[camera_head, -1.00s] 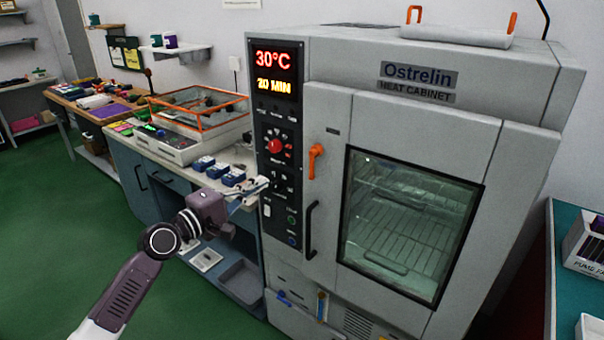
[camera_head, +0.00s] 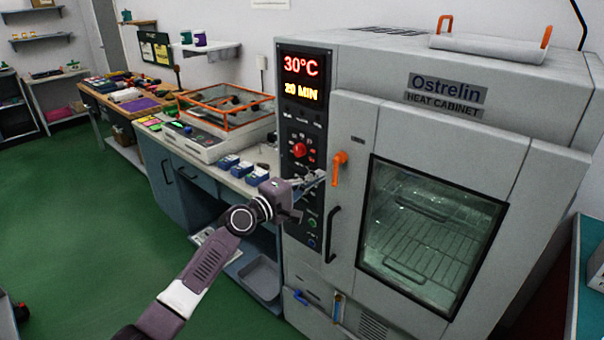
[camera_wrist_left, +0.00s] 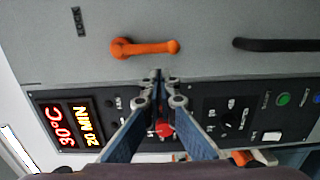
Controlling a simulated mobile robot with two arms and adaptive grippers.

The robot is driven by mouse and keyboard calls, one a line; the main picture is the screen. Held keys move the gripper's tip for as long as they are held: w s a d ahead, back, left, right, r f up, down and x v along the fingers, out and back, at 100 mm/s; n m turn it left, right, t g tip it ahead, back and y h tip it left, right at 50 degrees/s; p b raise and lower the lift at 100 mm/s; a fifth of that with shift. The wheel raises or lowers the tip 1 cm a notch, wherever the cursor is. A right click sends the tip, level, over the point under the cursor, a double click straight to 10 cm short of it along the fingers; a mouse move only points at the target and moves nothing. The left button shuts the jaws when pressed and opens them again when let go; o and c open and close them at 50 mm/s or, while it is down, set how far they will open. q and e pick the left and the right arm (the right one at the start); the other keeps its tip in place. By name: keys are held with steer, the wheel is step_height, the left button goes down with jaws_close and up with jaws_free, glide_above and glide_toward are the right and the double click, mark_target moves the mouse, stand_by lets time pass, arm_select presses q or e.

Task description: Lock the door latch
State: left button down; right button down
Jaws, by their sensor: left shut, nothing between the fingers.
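The door latch is an orange handle (camera_head: 338,168) on the left part of the grey heat cabinet's door (camera_head: 365,120). It hangs downward in the head view. In the left wrist view the orange latch (camera_wrist_left: 145,47) lies sideways, with the word LOCK (camera_wrist_left: 78,20) printed on the door near it. My left gripper (camera_head: 318,178) is in front of the control panel, just left of the latch. Its fingertips (camera_wrist_left: 156,78) are together and empty, apart from the latch in the wrist view. My right gripper is not in view.
A black door handle (camera_head: 333,234) is below the latch. The control panel (camera_head: 302,150) with knobs and displays is behind my left gripper. A counter with blue boxes (camera_head: 243,169) stands left of the cabinet. The green floor (camera_head: 90,230) is open at left.

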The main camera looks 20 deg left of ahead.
arm_select(q)
steer(key=shift+s+d+r+p, duration=0.1)
steer(key=shift+d+p, duration=0.05)
steer(key=shift+d, duration=0.3)
steer(key=shift+s+d+p, duration=0.1)
steer(key=shift+d+p, duration=0.05)
steer(key=shift+d, duration=0.3)
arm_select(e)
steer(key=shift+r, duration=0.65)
arm_select(q)
steer(key=shift+s+d+n, duration=0.15)
steer(key=shift+n, duration=0.35)
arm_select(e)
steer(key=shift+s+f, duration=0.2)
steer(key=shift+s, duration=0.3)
